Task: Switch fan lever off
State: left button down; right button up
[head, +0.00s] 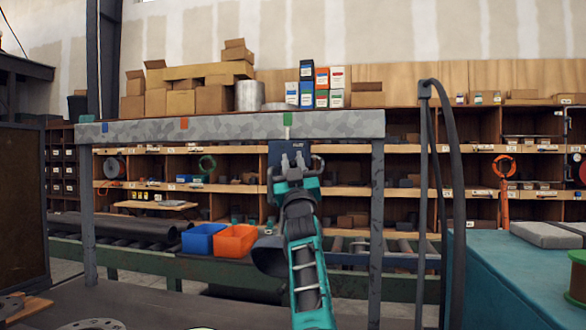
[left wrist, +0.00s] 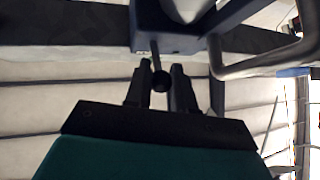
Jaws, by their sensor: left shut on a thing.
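The fan switch box (head: 276,152) is a small dark blue box with a white label, hung under the grey speckled beam below a green tag. In the left wrist view the box (left wrist: 172,44) shows at the top, with a thin lever ending in a dark round knob (left wrist: 160,83). My left gripper (head: 292,164) reaches up in front of the box. In the left wrist view its two fingers (left wrist: 162,80) stand on either side of the knob and are shut on the lever. In the head view the gripper hides the lever. My right gripper is not in view.
The beam (head: 225,127) rests on grey posts to the left and right of my arm. A dark hose (head: 455,190) hangs at the right. Blue (head: 202,238) and orange (head: 235,241) bins stand behind. A teal bench (head: 505,275) is at the right.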

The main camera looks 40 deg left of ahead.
pick_arm(q)
jog(key=shift+w+f+n+y+b, duration=0.1)
jog(key=shift+f+n+y+b, duration=0.25)
jog(key=shift+y, duration=0.35)
jog(key=shift+n, duration=0.25)
jog(key=c, duration=1)
grip_release()
jog(key=b+v, duration=0.1)
jog(key=v, duration=1.1)
jog(key=shift+d+f, duration=0.2)
jog(key=shift+f, duration=0.15)
